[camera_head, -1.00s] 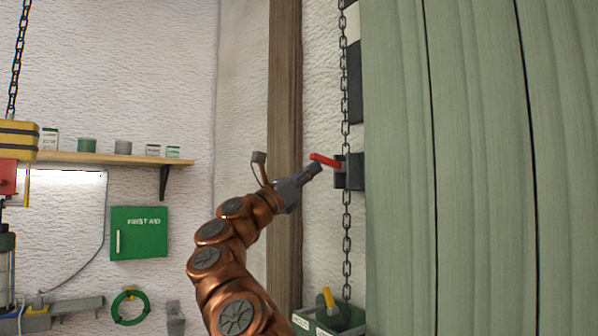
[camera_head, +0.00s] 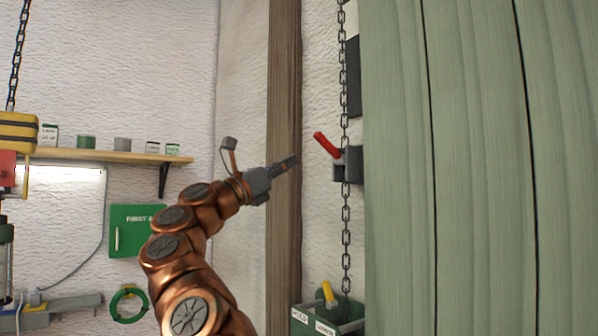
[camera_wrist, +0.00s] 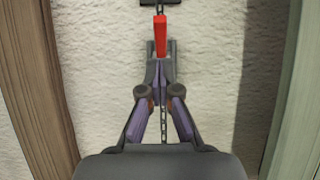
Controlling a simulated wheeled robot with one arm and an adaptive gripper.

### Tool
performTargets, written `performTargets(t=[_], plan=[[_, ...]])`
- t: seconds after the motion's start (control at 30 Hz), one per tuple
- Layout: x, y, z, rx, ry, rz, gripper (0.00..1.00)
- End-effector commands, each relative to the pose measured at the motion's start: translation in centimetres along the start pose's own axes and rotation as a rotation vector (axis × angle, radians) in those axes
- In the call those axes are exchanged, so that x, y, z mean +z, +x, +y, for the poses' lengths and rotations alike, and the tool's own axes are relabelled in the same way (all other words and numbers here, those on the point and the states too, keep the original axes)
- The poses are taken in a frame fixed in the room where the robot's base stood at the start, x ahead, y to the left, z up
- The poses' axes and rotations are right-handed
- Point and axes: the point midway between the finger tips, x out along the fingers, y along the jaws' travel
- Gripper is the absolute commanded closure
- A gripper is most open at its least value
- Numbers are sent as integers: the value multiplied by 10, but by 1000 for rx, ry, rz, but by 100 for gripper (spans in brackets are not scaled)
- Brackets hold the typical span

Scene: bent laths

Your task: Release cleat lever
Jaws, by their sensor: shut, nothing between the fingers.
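The red cleat lever (camera_head: 326,145) slants up and to the left from its dark grey cleat block (camera_head: 348,166), through which the hanging chain (camera_head: 346,235) runs. In the wrist view the red lever (camera_wrist: 160,36) stands straight ahead, beyond the fingertips, with the chain (camera_wrist: 163,122) below it. My gripper (camera_head: 293,160) is shut and empty. It is to the left of the lever and appears apart from it. In the wrist view my gripper's closed fingertips (camera_wrist: 160,68) cover the lower part of the cleat.
A wooden post (camera_head: 284,90) stands left of the chain, behind my gripper. A green slatted door (camera_head: 470,170) fills the right side. A green box (camera_head: 325,318) sits below the chain. A shelf (camera_head: 110,155) and first aid cabinet (camera_head: 135,230) are on the left wall.

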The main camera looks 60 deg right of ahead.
Motion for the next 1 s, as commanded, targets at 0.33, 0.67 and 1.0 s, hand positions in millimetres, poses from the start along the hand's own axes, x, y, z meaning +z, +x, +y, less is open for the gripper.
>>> performTargets(t=[0.33,0.67,1.0], plan=[[9,-31,-4,0,1,0,100],[11,-32,-4,1,2,1,100],[11,-32,-4,3,0,-2,100]])
